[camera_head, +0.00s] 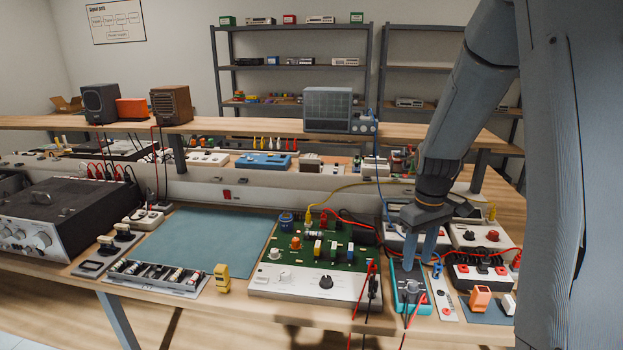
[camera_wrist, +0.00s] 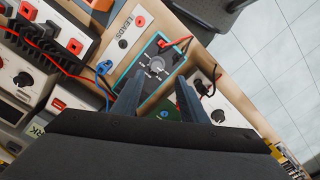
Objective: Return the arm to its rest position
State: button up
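My arm reaches down from the upper right of the head view to the right part of the workbench (camera_head: 190,315). My gripper (camera_head: 418,262) points down, just over or beside a teal-edged multimeter (camera_head: 411,290) with a grey dial. In the wrist view, the two fingers of my gripper (camera_wrist: 158,88) stand apart, and I see nothing held between them. The multimeter (camera_wrist: 152,66) lies beyond the fingertips there. Whether the fingers touch it, I cannot tell.
A green circuit board unit (camera_head: 310,285) stands left of my gripper, with red and yellow leads around it. Grey and white instruments (camera_head: 476,236) crowd its right and back. A raised shelf (camera_head: 250,127) runs behind. The blue-green mat (camera_head: 215,240) is clear.

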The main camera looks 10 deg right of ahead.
jog(key=s+a+r+m+t, duration=0.1)
jog(key=s+a+r+m, duration=0.1)
jog(key=s+a, duration=1.2)
jog(key=shift+s+a+m+b, duration=0.35)
jog(key=shift+s+a+m, duration=0.1)
jog(key=shift+m, duration=0.35)
